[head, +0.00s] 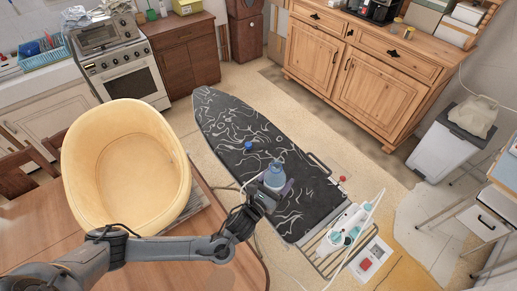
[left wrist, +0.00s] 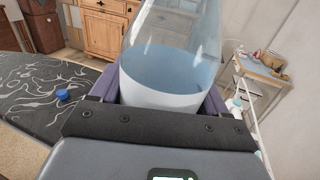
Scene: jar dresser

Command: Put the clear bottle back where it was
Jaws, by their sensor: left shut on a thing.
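My left gripper (head: 267,191) is shut on the clear bottle (head: 274,177), a bluish see-through bottle with a pale lower part. In the head view it appears over the black patterned ironing board (head: 230,125); the gap beneath it cannot be judged. In the left wrist view the bottle (left wrist: 172,72) stands between the purple-grey fingers of the gripper (left wrist: 160,100), and its top is cut off by the frame. My right gripper is not in view.
A small blue object (head: 248,145) lies on the board, left of the bottle. An iron (head: 348,222) rests at the board's near end. A yellow tub chair (head: 125,165) stands at the left by a wooden table (head: 45,240). A wooden dresser (head: 370,75) stands at the back.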

